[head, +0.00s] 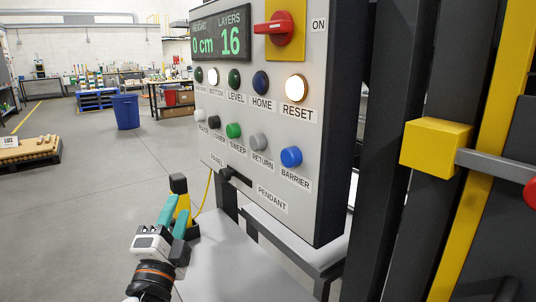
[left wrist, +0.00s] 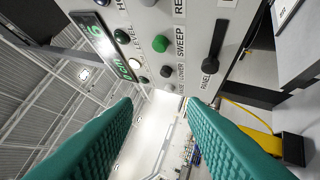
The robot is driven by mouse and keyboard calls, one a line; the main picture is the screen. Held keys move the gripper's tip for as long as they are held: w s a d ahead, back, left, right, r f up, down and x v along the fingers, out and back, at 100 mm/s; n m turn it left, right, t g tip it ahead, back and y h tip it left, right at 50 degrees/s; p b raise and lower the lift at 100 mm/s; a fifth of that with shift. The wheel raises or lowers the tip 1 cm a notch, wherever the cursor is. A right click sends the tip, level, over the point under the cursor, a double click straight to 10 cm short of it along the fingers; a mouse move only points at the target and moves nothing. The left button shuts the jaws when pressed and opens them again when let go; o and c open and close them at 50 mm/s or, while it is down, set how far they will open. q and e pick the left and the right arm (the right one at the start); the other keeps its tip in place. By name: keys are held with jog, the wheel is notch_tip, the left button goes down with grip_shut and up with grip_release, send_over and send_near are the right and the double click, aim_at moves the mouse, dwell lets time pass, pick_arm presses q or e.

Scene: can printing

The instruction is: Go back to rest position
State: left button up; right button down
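My left gripper (head: 177,206) is in front of and below the lower left of the grey control panel (head: 225,125). Its two teal fingers stand apart with nothing between them, as the left wrist view (left wrist: 161,108) shows. It looks clear of the panel's buttons. The panel display (head: 220,35) reads 0 cm and 16 layers. The RESET button (head: 296,88) and the BOTTOM button (head: 213,76) glow white. The SWEEP button (head: 234,130) is green and the BARRIER button (head: 291,156) is blue. My right gripper is out of view.
A red rotary switch (head: 286,28) on a yellow plate is by the ON label. A yellow block (head: 436,145) on a grey bar and dark machine posts stand at the right. A blue bin (head: 126,111) and a loaded pallet (head: 30,152) stand back left. Open floor lies left.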

pick_arm(q)
jog(key=s+a+f+n+g+y, duration=0.15)
jog(key=s+f+n+g, duration=0.35)
jog(key=f, duration=0.7)
jog(key=s+a+f+n+g+y, duration=0.1)
jog(key=s+a+f+n+g, duration=0.35)
jog(key=f, duration=0.75)
jog(key=s+d+f+n+g+h, duration=0.1)
jog(key=s+f+n+g, duration=0.2)
jog(key=s, duration=0.4)
jog(key=s+d+f+n+g, duration=0.1)
jog(key=s+f+g, duration=0.2)
jog(key=s+f, duration=0.3)
jog(key=s+d+f+n+g+h, duration=0.1)
jog(key=s+f+g, duration=0.25)
jog(key=s, duration=0.45)
notch_tip(320, 180, down, 26)
jog(key=s+g, duration=0.1)
jog(key=s+a+f+g, duration=0.1)
jog(key=s+a+f, duration=0.2)
jog(key=s+f, duration=1.2)
jog(key=shift+s+y, duration=0.35)
jog(key=shift+s, duration=0.3)
